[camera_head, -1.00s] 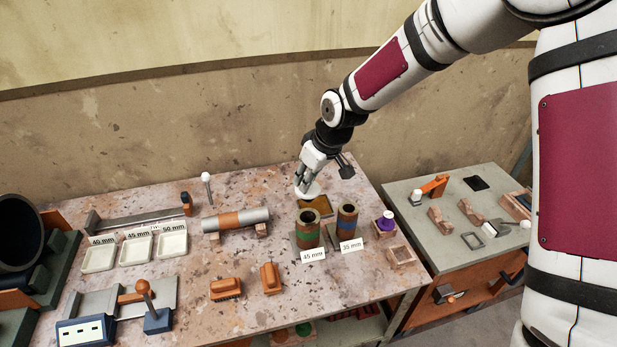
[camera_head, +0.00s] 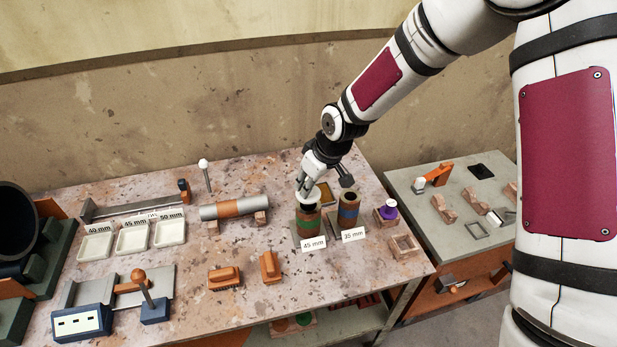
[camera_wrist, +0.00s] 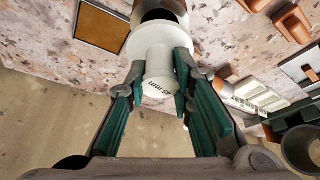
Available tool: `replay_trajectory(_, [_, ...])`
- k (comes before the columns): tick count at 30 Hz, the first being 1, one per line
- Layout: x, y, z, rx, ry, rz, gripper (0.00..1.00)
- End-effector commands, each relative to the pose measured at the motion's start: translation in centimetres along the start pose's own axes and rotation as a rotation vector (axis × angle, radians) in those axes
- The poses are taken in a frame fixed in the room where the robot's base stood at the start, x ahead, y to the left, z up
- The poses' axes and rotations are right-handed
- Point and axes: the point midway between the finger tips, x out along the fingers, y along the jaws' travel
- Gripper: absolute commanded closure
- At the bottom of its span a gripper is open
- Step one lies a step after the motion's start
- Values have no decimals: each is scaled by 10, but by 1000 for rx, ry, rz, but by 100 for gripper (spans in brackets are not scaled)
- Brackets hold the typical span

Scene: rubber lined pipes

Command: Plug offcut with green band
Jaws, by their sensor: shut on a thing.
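Part of the offcut's dark mouth (camera_wrist: 160,14) shows past the flange there. The plug is over the mouth; I cannot tell whether it touches the rim.
A banded pipe (camera_head: 235,208) on blocks and white trays (camera_head: 132,237) lie left. Two orange-brown blocks (camera_head: 271,267) are in front.

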Motion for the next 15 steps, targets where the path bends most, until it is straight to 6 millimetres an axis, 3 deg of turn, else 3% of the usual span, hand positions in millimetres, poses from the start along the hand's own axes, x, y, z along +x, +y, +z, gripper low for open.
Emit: replay_trajectory(15, [26, 0, 11, -1, 0, 0, 100])
